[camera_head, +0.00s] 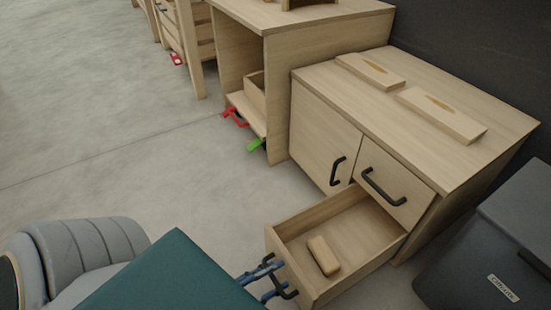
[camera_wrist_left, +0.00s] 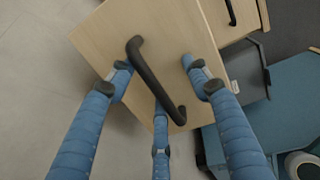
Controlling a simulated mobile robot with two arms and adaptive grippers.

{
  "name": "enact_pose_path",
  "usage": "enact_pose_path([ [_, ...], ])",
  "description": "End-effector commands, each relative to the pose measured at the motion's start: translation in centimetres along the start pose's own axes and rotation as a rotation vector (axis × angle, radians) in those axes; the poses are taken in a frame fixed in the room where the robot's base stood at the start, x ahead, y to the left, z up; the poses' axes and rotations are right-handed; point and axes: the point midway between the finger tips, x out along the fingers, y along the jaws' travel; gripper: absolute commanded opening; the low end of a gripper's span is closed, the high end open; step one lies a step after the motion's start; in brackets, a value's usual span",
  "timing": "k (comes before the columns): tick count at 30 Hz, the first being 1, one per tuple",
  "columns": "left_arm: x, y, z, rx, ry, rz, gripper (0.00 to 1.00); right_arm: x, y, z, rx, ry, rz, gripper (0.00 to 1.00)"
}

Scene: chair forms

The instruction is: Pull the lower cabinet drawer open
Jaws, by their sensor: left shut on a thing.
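The lower cabinet drawer (camera_head: 364,237) is pulled well out of the light wooden cabinet (camera_head: 318,135). A small wooden block (camera_head: 323,255) lies inside it. Its black handle (camera_head: 283,284) is on the drawer front, and this handle (camera_wrist_left: 155,80) crosses the left wrist view on a slant. My right gripper is in neither view.
The upper drawer (camera_head: 391,186) and the cabinet door (camera_head: 318,145) are shut. Two wooden pieces (camera_head: 441,115) lie on the cabinet top. A dark grey box (camera_head: 500,235) stands to the right of the open drawer. Grey floor (camera_head: 130,150) is clear to the left.

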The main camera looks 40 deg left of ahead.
Motion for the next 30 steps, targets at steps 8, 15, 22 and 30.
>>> enact_pose_path([
  [8,-0.3,-9.8,-0.4,-0.007,0.031,-0.324,0.33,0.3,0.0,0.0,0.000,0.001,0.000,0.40],
  [15,-0.5,-0.6,0.5,-0.004,-0.007,-0.007,0.33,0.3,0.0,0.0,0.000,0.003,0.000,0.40],
  [22,-2.1,-0.1,0.5,-0.002,-0.006,-0.006,0.33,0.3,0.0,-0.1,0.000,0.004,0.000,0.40],
  [30,-4.0,0.8,0.4,-0.003,-0.005,-0.001,0.33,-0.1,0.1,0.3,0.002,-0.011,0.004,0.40],
])
